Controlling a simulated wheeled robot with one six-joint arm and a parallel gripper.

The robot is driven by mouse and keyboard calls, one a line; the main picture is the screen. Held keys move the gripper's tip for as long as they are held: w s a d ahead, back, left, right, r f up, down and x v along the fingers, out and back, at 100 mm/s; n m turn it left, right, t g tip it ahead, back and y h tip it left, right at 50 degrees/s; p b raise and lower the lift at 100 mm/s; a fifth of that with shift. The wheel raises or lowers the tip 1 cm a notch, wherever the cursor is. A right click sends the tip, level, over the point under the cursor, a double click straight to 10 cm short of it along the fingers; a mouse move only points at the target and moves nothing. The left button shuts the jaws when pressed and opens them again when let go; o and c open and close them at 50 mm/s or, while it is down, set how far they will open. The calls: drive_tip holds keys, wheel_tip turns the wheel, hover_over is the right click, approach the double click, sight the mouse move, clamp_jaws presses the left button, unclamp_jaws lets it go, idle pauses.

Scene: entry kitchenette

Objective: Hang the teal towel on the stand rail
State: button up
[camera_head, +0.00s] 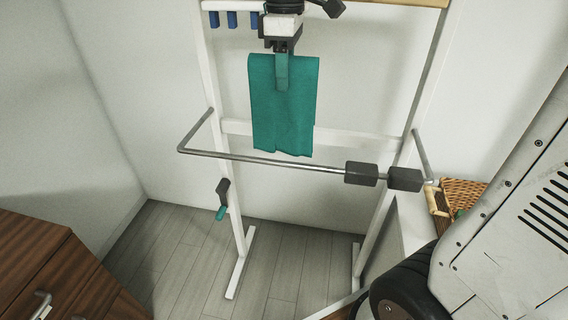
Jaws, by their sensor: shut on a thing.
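The teal towel (284,115) hangs flat and nearly straight down from my gripper (283,55) at the top middle. My gripper is shut on the towel's upper edge. The stand is a white frame (231,205) with a grey metal rail (260,160) that juts out at its front. In the picture, the towel's lower edge ends just above the rail, and no cloth lies over the rail. How far the towel is in front of or behind the rail is hard to tell.
Two dark grey blocks (362,174) sit on the rail's right part. Several blue pegs (232,19) hang at the stand's upper left. A dark piece with a teal tip (221,213) is on the left leg. A wicker basket (462,192) is at right, a wooden cabinet (40,262) lower left.

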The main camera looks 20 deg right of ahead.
sight(285, 161)
wheel_tip(285, 161, down, 23)
drive_tip(key=shift+f, duration=0.15)
drive_tip(key=shift+f, duration=0.1)
drive_tip(key=shift+f, duration=0.1)
drive_tip(key=o, duration=1)
drive_tip(key=shift+o, duration=0.4)
wheel_tip(285, 161, up, 8)
drive_tip(key=shift+a, duration=0.15)
drive_tip(key=s+d+r+m, duration=0.1)
drive_tip(key=s+r+m, duration=0.1)
drive_tip(key=s, duration=0.5)
drive_tip(key=s+d+r+m, duration=0.1)
drive_tip(key=s+r+m, duration=0.2)
drive_tip(key=s+m, duration=0.2)
drive_tip(key=s+d+r+m+t, duration=0.1)
drive_tip(key=s+r+m, duration=0.1)
drive_tip(key=s, duration=0.8)
drive_tip(key=shift+r+m, duration=0.3)
drive_tip(key=shift+m, duration=0.6)
